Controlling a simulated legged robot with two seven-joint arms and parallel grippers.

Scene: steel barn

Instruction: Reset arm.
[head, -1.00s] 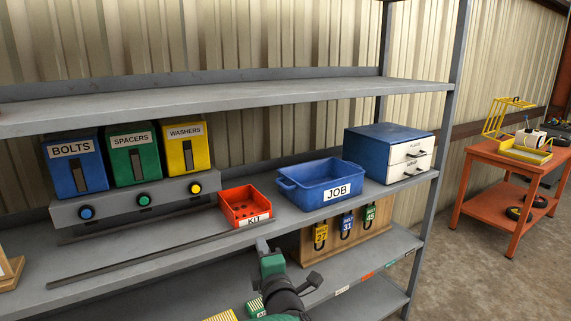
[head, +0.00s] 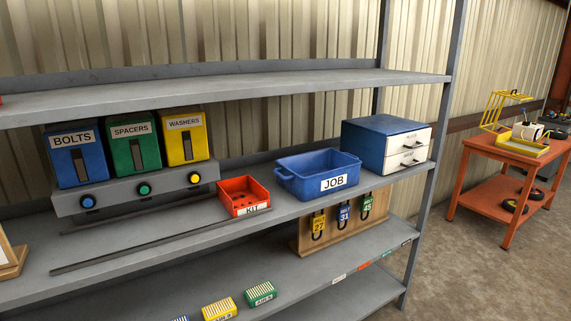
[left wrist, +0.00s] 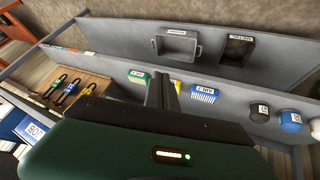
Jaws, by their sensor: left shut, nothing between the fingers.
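My left gripper (left wrist: 162,90) shows only in the left wrist view, with its fingers together and nothing between them. It is apart from the wooden lock board (left wrist: 75,90) and from the small green, yellow and blue labelled blocks on the lower shelf. The head view shows neither of my grippers. In the head view the red KIT tray (head: 243,196) and the blue JOB bin (head: 318,176) stand on the middle shelf, with no gripper at them.
The head view shows the BOLTS (head: 73,157), SPACERS (head: 130,149) and WASHERS (head: 183,138) dispensers at left. A blue-and-white drawer box (head: 384,145) stands at right. Yellow (head: 219,310) and green (head: 260,293) blocks sit on the lower shelf. An orange cart (head: 508,150) stands beyond.

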